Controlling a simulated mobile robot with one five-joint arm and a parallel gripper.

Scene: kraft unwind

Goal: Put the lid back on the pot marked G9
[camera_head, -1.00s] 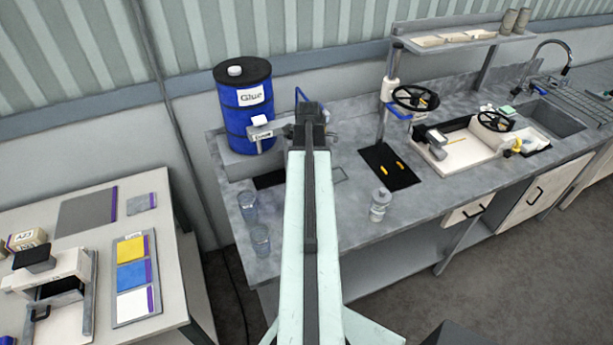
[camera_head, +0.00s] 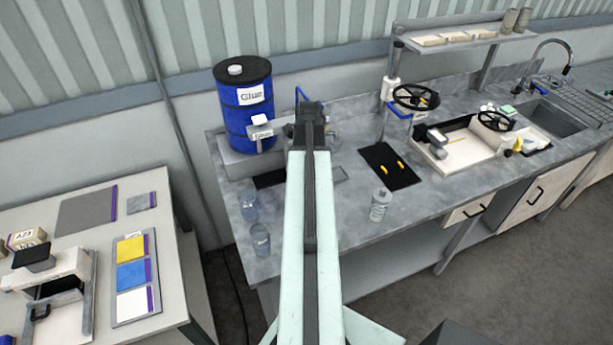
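Two clear, pale blue glass containers stand near the counter's left front edge: a farther one (camera_head: 248,207) and a nearer one (camera_head: 260,240). A clear jar with a grey top (camera_head: 380,204) stands upright at the counter's front, right of my arm. No G9 mark is readable on any of them, and I cannot make out a loose lid. My arm reaches forward over the counter, its dark far end in front of the back wall. My gripper is hidden behind the arm, so its fingers and anything in them do not show.
A blue glue drum (camera_head: 245,105) stands at the back left of the grey counter (camera_head: 340,215). A black mat (camera_head: 390,167), a press with a black handwheel (camera_head: 416,97) and a white tray (camera_head: 455,155) lie to the right. A separate table (camera_head: 180,290) stands at left.

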